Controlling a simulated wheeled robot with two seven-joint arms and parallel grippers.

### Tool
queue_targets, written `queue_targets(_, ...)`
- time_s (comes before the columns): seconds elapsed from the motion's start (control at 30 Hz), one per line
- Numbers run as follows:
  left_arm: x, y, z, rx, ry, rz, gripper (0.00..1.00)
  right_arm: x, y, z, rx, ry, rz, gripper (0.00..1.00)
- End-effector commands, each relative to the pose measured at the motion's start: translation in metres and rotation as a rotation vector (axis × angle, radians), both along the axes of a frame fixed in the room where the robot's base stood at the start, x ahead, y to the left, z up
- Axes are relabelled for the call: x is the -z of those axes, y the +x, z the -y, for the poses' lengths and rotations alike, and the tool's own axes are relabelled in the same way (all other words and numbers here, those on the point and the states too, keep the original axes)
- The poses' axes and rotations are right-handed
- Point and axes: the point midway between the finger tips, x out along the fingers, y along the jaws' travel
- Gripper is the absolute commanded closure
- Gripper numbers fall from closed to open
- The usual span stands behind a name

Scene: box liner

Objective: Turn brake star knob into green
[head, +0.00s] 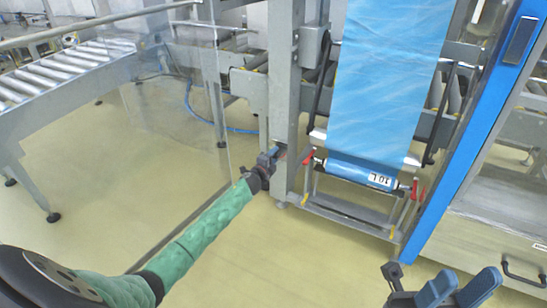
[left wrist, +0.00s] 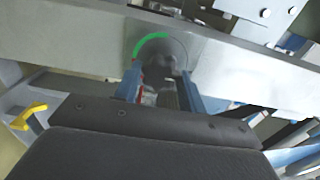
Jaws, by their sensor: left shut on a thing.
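The brake star knob (left wrist: 160,66) is dark and sits on a grey metal beam, in the upper middle of the left wrist view. A green arc (left wrist: 150,42) curves around its upper left, and a bit of red shows low beside the left finger. My left gripper (left wrist: 160,88) is shut on the knob, with one blue finger on each side. In the head view my left gripper (head: 275,156) is at the grey upright post (head: 284,100), and the knob is mostly hidden there. My right gripper (head: 460,284) is at the bottom right, its blue fingers apart and empty.
A blue film sheet (head: 385,75) hangs right of the post, above a low frame with red handles (head: 309,156). A blue column (head: 470,140) stands further right. A clear panel (head: 170,140) and a roller conveyor (head: 60,75) are left. Yellowish floor is open in front.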

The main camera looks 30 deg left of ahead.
Motion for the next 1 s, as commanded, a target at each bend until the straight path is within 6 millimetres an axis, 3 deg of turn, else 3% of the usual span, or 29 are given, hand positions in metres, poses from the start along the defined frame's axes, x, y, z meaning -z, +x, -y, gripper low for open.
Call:
queue_targets(0.13, 0.002, 0.0, 0.002, 0.003, -0.001, -0.002, 0.82, 0.0, 0.0, 0.0, 0.0, 0.0, 0.001, 0.64)
queue_targets(0.17, 0.002, 0.0, 0.002, 0.003, -0.001, -0.002, 0.56, 0.0, 0.0, 0.0, 0.0, 0.0, 0.001, 0.64)
queue_targets(0.27, 0.002, 0.0, 0.002, 0.002, -0.002, -0.001, 0.38, 0.0, 0.0, 0.0, 0.0, 0.0, 0.001, 0.64)
queue_targets(0.67, 0.001, -0.006, 0.001, 0.001, -0.001, -0.002, 0.38, -0.002, 0.0, 0.0, -0.001, 0.001, 0.0, 0.64)
queue_targets(1.0, 0.0, -0.047, 0.001, 0.002, -0.002, -0.002, 0.38, -0.013, -0.001, 0.003, -0.008, 0.022, 0.007, 0.64)
